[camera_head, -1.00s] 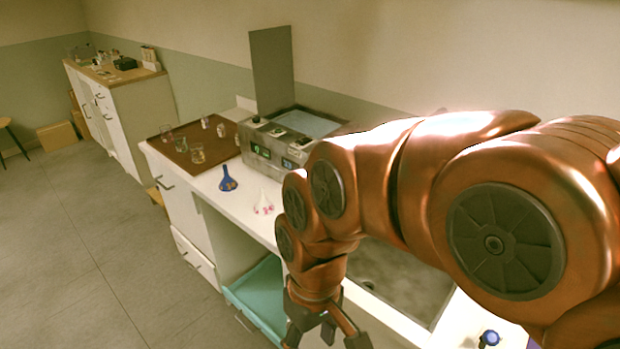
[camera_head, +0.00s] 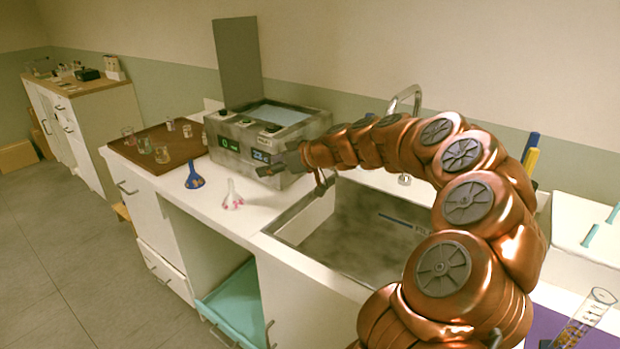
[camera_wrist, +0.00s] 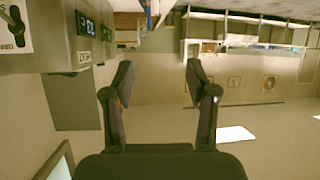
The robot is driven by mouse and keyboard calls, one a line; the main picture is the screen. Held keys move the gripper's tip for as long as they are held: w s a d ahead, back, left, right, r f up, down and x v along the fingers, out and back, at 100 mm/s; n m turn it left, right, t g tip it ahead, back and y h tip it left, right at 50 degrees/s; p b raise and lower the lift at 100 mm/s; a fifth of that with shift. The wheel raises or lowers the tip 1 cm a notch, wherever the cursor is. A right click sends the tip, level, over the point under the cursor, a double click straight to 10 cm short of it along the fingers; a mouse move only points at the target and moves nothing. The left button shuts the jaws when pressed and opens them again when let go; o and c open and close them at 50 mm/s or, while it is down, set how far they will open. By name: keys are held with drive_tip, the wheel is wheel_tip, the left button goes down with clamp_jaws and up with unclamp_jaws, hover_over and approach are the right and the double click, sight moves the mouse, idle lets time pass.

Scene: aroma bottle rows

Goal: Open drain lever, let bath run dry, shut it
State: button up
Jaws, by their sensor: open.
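The bath (camera_head: 245,155) is a worn grey metal box on the counter, its lid raised upright behind it. Pale bluish liquid (camera_head: 282,113) shows inside; its level is hard to judge. Two lit displays are on its front. My gripper (camera_head: 290,178) is in front of the bath's right front corner, overlapping it in the head view. In the wrist view my gripper (camera_wrist: 159,85) has its fingers apart with nothing between them. The bath's display side (camera_wrist: 88,35) shows at upper left there, beside the fingers.
A sink (camera_head: 350,235) with a tap (camera_head: 408,105) lies right of the bath. A blue funnel-shaped flask (camera_head: 194,176) and a clear one (camera_head: 232,196) stand before the bath. A brown tray (camera_head: 150,140) with glass vessels is left. An open teal drawer (camera_head: 235,305) is below.

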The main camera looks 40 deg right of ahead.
drive_tip(key=d+f+m+t+h+b, duration=0.15)
drive_tip(key=d+f, duration=0.25)
drive_tip(key=d, duration=0.5)
drive_tip(key=d+f+h, duration=0.3)
drive_tip(key=d, duration=0.6)
drive_tip(key=shift+t, duration=0.25)
drive_tip(key=shift+a+p+x, duration=0.1)
drive_tip(key=shift+p+x, duration=0.3)
drive_tip(key=shift+x, duration=1.65)
drive_tip(key=shift+a+p+x, duration=0.15)
drive_tip(key=shift+p+x, duration=0.2)
drive_tip(key=shift+x, duration=1.75)
drive_tip(key=shift+r, duration=0.1)
clamp_jaws()
